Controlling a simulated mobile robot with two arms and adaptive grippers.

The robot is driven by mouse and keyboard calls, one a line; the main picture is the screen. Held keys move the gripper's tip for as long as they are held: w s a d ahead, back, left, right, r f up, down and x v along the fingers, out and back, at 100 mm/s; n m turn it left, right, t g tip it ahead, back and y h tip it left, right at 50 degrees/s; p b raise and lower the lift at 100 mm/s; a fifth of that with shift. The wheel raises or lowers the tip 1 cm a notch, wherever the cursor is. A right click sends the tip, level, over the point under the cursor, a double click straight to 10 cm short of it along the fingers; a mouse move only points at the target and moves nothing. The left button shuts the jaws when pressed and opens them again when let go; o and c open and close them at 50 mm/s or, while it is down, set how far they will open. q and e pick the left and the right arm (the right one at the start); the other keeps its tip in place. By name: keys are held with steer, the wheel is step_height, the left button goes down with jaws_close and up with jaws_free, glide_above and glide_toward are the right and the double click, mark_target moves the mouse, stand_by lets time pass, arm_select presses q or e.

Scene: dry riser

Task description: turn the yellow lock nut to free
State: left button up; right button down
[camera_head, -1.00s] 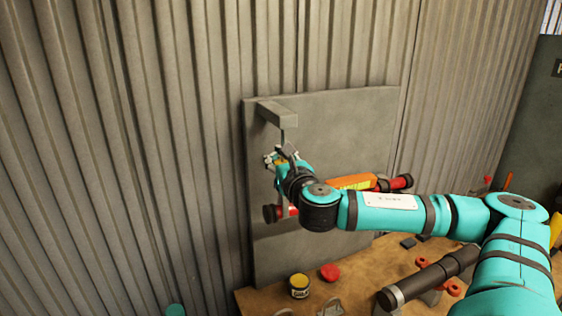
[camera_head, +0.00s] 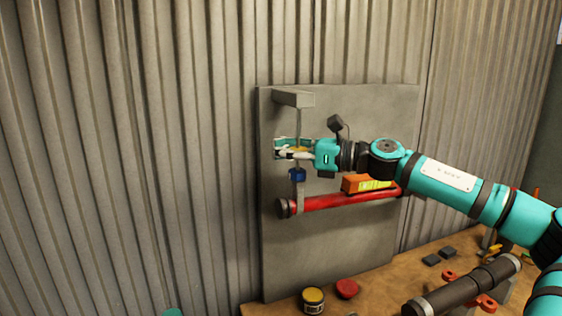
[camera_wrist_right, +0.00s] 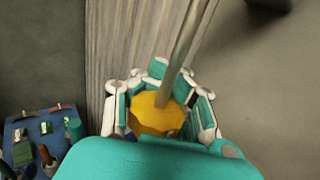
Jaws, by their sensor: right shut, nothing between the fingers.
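The yellow lock nut (camera_head: 301,149) sits on a thin upright threaded rod (camera_head: 299,125) below a grey bracket (camera_head: 293,99). It also shows in the right wrist view (camera_wrist_right: 155,116), around the rod's foot. My right gripper (camera_head: 280,148) comes in level from the right at the nut's height. Its fingers lie on both sides of the nut and rod, shut with nothing gripped. Part of the nut is hidden by the fingers. A blue fitting (camera_head: 297,174) is under the nut, above a red pipe (camera_head: 335,201).
A grey backing panel (camera_head: 350,130) stands before a corrugated wall. An orange and yellow level (camera_head: 368,184) rests along the red pipe. The wooden bench (camera_head: 385,285) below carries a yellow-topped tin (camera_head: 313,300), a red lump (camera_head: 346,289) and a dark pipe (camera_head: 465,285). The space left of the panel is clear.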

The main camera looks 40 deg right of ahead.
steer(key=s+n+g+y+p, duration=0.1)
steer(key=n+g+y+p, duration=0.1)
steer(key=n+g, duration=0.1)
steer(key=s+a+n+g+y+p, duration=0.1)
steer(key=n+g+y+p, duration=0.1)
steer(key=g, duration=0.4)
steer(key=s+a+n+g+y+p, duration=0.1)
steer(key=n+g+y+p, duration=0.1)
steer(key=n+g+y, duration=0.2)
steer(key=shift+s+r+n+g, duration=0.1)
steer(key=shift+r+n+g, duration=0.15)
steer(key=shift+n+g, duration=0.45)
steer(key=shift+d+r+n, duration=0.1)
steer(key=shift+n, duration=0.3)
steer(key=c, duration=1.8)
jaws_free()
steer(key=shift+s+d, duration=0.2)
steer(key=shift+d, duration=0.05)
steer(key=o, duration=0.6)
steer(key=shift+a+f, duration=0.1)
steer(key=shift+f, duration=0.15)
steer(key=shift+w+a, duration=0.1)
